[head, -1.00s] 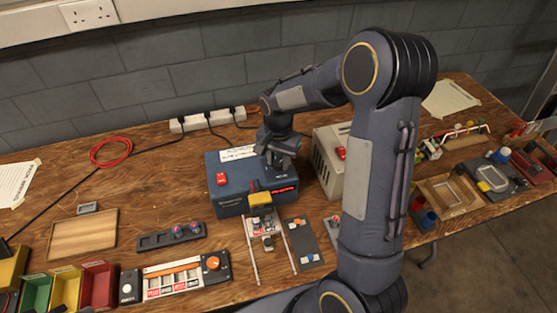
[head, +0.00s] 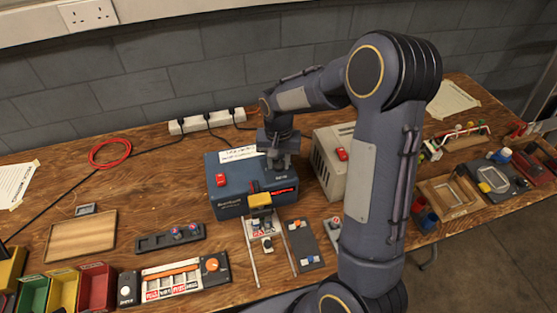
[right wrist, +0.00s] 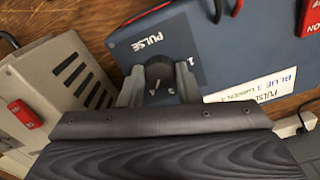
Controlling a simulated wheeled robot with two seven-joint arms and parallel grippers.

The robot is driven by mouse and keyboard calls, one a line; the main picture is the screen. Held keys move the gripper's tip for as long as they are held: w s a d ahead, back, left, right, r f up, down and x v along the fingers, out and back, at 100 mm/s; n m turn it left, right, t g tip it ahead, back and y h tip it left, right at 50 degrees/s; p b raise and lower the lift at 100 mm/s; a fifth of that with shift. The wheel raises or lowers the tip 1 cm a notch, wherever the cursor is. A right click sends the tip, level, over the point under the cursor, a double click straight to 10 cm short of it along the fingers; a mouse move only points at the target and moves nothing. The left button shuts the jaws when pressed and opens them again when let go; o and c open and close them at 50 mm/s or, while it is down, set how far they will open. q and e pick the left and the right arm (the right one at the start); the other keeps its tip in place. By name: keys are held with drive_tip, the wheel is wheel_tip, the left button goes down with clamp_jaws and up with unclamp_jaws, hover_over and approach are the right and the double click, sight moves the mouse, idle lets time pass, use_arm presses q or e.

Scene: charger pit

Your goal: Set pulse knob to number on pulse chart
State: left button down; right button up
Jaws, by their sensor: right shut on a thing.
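The blue box (head: 228,203) stands mid-table with a red switch and a lit red display. The pulse knob (right wrist: 158,72) is a dark round knob on its top, beside the word PULSE, with a "1" partly visible to its right. My right gripper (right wrist: 158,90) points down at the box, its fingers shut on either side of the knob; it also shows in the head view (head: 279,165), hiding the knob. The pulse chart (head: 240,154) is a white label on the box's back edge. In the right wrist view it reads "BLUE 3" and "GREEN", the rest cut off.
A beige vented box (head: 325,165) with a red switch stands close to the right. A white power strip (head: 205,120) with plugs lies behind. A yellow block (head: 260,199) is at the blue box's front, above rails. Colored bins (head: 97,287) and a slider panel are front left.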

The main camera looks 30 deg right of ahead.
sight(279, 164)
drive_tip(key=o, duration=1)
drive_tip(key=shift+c, duration=0.2)
drive_tip(key=shift+r, duration=3.95)
drive_tip(key=s+a+r+n+t+y, duration=0.2)
drive_tip(key=s+a, duration=0.1)
drive_tip(key=s, duration=0.8)
drive_tip(key=s+a+r+n+t+y, duration=0.1)
drive_tip(key=s+a+r+n+t, duration=0.1)
drive_tip(key=s, duration=0.9)
drive_tip(key=shift+s+a+r+n+t+y, duration=0.45)
drive_tip(key=shift+a+t, duration=0.35)
drive_tip(key=shift+a, duration=0.35)
